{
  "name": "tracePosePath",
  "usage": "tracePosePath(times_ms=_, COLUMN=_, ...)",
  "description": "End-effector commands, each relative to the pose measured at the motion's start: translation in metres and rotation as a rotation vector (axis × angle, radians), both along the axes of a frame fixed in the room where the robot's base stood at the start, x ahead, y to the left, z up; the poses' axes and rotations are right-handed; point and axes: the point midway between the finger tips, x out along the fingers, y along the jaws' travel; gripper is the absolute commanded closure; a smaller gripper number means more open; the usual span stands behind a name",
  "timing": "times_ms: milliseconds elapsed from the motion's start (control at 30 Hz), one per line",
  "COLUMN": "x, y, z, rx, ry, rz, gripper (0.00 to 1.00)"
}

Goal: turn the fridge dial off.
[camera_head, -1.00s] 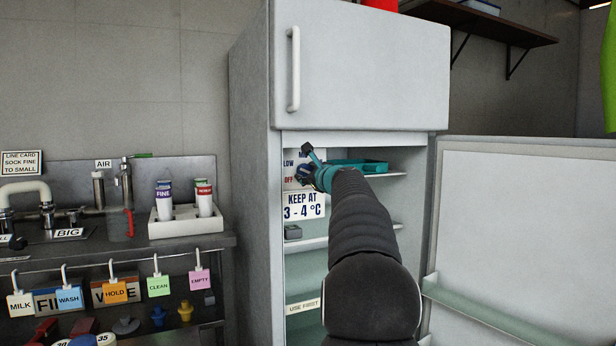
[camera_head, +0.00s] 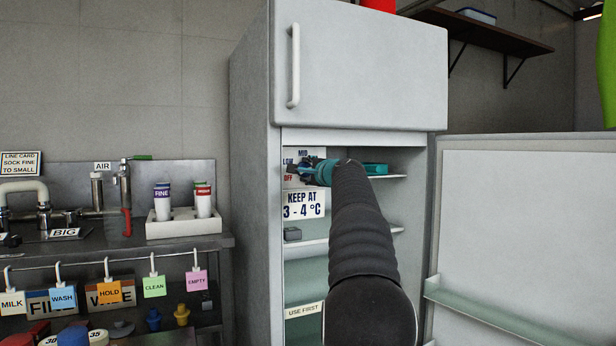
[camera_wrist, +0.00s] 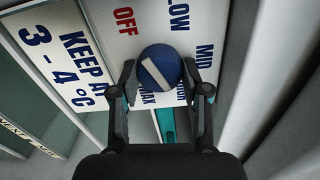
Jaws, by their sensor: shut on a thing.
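The fridge dial (camera_wrist: 160,68) is a round blue knob with a white bar across it. It sits on a white panel marked OFF in red and LOW, MID and MAX in blue. In the wrist view the bar slants from upper left to lower right; I cannot tell which end is the pointer. My gripper (camera_wrist: 161,78) has one finger on each side of the knob and is shut on it. In the head view my gripper (camera_head: 306,171) is at the dial panel (camera_head: 290,183), inside the upper left of the fridge (camera_head: 252,190), and hides most of the knob.
The fridge's lower door (camera_head: 520,220) stands open on the right, its upper door (camera_head: 365,65) closed. A "KEEP AT 3 - 4 °C" sign (camera_head: 303,205) hangs below the dial. A counter (camera_head: 190,245) stands left.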

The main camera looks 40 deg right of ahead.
Motion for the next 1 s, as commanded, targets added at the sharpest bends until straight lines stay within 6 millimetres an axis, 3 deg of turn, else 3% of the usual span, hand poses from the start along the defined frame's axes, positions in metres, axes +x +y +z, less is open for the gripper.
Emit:
tracePosePath(times_ms=300, x=0.0002, y=0.0, z=-0.0003, rx=-0.102, ry=0.025, rz=0.0, gripper=0.89)
tracePosePath(times_ms=800, x=0.0002, y=0.0, z=0.0001, rx=-0.12, ry=0.029, rz=0.0, gripper=0.89)
tracePosePath(times_ms=833, x=0.0002, y=0.0, z=0.0001, rx=-0.12, ry=0.029, rz=0.0, gripper=0.49)
tracePosePath(times_ms=900, x=0.0002, y=0.0, z=0.0001, rx=-0.12, ry=0.029, rz=0.0, gripper=0.31)
tracePosePath(times_ms=1000, x=0.0001, y=0.0001, z=0.0001, rx=-0.119, ry=0.029, rz=0.0, gripper=0.29)
